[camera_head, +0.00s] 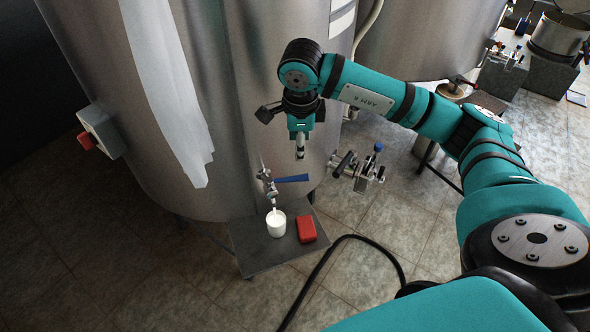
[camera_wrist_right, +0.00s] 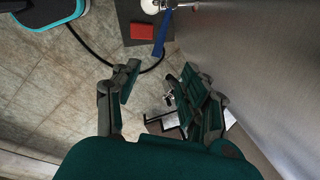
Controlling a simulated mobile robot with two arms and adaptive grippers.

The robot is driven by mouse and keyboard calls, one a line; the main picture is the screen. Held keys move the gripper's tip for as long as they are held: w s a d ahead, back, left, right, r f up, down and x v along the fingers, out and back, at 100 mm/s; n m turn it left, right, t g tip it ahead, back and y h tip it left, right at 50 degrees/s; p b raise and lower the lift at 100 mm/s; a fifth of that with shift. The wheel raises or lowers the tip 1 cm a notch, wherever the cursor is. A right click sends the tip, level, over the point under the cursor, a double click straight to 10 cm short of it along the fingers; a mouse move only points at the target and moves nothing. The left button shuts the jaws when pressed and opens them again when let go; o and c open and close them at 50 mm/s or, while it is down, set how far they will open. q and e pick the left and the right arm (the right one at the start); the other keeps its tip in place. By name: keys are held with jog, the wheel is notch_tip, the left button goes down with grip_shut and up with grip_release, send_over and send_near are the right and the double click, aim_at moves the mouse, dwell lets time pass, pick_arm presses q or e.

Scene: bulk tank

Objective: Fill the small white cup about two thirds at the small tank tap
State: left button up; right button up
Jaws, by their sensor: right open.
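The small white cup (camera_head: 276,224) stands upright on a small grey stand, directly below the spout of the small tank tap (camera_head: 268,185). The tap's blue lever (camera_head: 292,178) points right, away from the tap body. I cannot tell the level in the cup or whether liquid runs. My right gripper (camera_head: 300,152) hangs above the lever, apart from it. In the right wrist view the gripper (camera_wrist_right: 162,80) is open and empty; the blue lever (camera_wrist_right: 162,32) and part of the cup (camera_wrist_right: 150,5) show beyond the fingers. My left gripper is out of view.
A red block (camera_head: 306,229) lies right of the cup on the grey stand (camera_head: 262,262). A steel valve assembly (camera_head: 357,168) is to the right. The large tank (camera_head: 110,60) rises behind. A black hose (camera_head: 330,250) curves over the tiled floor.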

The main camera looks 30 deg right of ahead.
aim_at(298, 176)
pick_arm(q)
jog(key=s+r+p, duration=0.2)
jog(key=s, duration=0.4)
pick_arm(e)
jog(key=f, duration=0.4)
jog(key=w+f+p, duration=0.1)
jog(key=f, duration=0.3)
jog(key=w+d+f, duration=0.1)
jog(key=f, duration=0.3)
jog(key=shift+d+f, duration=0.1)
jog(key=shift+f, duration=0.05)
notch_tip(298, 176, down, 2)
jog(key=shift+w+d+p, duration=0.1)
jog(key=shift+w+p, duration=0.05)
jog(key=shift+p, duration=0.25)
jog(key=shift+w+f, duration=0.15)
jog(key=shift+f, duration=0.3)
jog(key=c, duration=0.5)
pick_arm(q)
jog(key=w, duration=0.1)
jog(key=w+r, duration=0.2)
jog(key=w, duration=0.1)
pick_arm(e)
grip_shut()
